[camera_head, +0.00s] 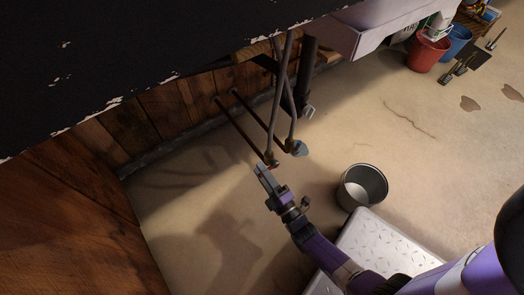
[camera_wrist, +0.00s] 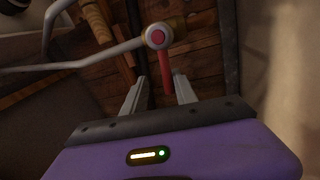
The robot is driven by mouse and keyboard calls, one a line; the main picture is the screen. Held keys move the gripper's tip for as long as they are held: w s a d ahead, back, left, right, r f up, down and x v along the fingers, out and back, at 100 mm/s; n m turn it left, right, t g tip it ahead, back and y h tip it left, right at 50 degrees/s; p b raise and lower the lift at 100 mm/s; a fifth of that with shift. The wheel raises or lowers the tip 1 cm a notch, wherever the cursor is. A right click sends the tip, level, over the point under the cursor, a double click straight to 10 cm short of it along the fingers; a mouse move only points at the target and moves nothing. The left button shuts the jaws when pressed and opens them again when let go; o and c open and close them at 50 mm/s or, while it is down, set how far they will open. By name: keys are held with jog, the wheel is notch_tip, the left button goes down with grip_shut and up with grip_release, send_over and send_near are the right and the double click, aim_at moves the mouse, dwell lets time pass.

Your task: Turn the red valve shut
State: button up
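The red valve (camera_wrist: 166,62) shows in the wrist view as a round hub with a red centre and a red lever pointing down toward my gripper (camera_wrist: 160,82). My gripper's two fingers are apart, one on each side of the lever's lower end. I cannot tell if either finger touches it. In the head view my gripper (camera_head: 262,172) is at the lower end of the pipes, right by the red valve (camera_head: 271,161), which is small and partly hidden there. A second, blue-grey valve handle (camera_head: 299,148) is on the pipe just to the right.
Thin grey pipes (camera_head: 275,95) come down from under the sink (camera_head: 365,25), and others run from the plank wall (camera_head: 150,125). A metal bucket (camera_head: 362,187) stands on the floor to the right of my gripper. Red (camera_head: 427,52) and blue (camera_head: 455,42) buckets stand farther back.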

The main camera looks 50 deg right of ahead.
notch_tip(320, 180, up, 19)
jog(key=p, duration=0.9)
jog(key=shift+f+p, duration=0.2)
jog(key=shift+p, duration=0.15)
jog(key=shift+c, duration=0.2)
